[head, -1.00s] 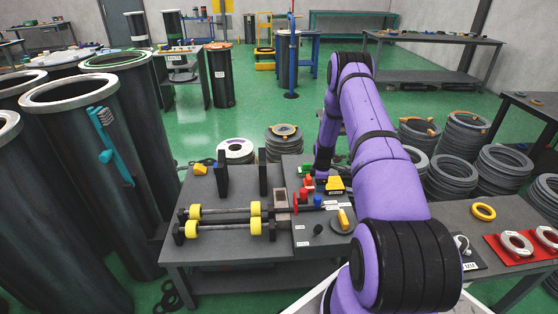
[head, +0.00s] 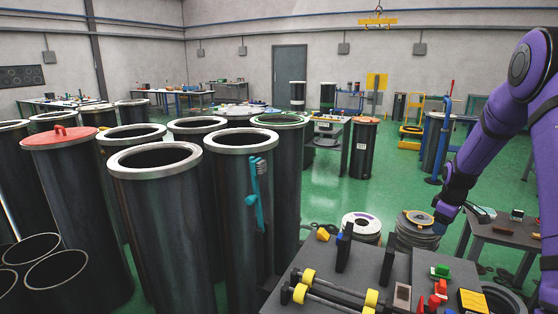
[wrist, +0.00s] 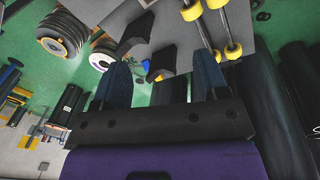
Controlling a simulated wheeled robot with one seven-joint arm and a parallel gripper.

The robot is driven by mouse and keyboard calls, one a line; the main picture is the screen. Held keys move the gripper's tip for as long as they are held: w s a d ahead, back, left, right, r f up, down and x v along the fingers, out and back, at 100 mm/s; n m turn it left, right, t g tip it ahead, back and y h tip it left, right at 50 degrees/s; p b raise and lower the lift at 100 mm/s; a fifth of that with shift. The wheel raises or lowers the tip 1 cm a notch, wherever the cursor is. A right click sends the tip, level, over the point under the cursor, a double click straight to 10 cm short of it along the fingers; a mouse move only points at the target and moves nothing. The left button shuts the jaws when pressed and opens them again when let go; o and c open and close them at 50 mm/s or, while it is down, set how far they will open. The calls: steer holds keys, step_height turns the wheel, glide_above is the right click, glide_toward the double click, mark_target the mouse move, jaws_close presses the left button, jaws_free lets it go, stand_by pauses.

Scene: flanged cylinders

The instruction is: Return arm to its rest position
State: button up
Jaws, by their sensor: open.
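My purple arm (head: 490,140) is bent at the right side of the head view. Its forearm hangs down toward the back of the grey work table (head: 375,264). In the wrist view my gripper (wrist: 162,58) has its two blue fingers spread wide apart, with nothing held between them. Black upright blocks (wrist: 135,35) on the table show beyond and between the fingers. Whether the fingers are clear of these blocks is hard to tell. In the head view the fingertips cannot be made out.
Tall dark flanged cylinders (head: 165,220) crowd the left, one with a red lid (head: 60,137) and one with a teal wrench (head: 256,195). The table holds yellow-ended rollers (head: 335,296) and red parts (head: 436,296). Stacked rings (head: 415,232) stand behind it.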

steer(key=s+a+r+m+t, duration=0.1)
steer(key=s+a+r+m, duration=0.1)
steer(key=s+a+r, duration=0.8)
steer(key=s+a+r+m+t, duration=0.1)
steer(key=s+a+r, duration=0.2)
steer(key=a+r, duration=0.8)
steer(key=s+a+r+m, duration=0.2)
steer(key=s+a+r, duration=0.1)
steer(key=s, duration=0.9)
steer(key=s+a+r+m+t, duration=0.1)
steer(key=s+a+r+m, duration=0.1)
steer(key=s, duration=0.9)
step_height(320, 180, up, 2)
steer(key=shift+s+a+r+t+y, duration=0.1)
steer(key=shift+s+a+t+y, duration=0.25)
steer(key=shift+a, duration=0.55)
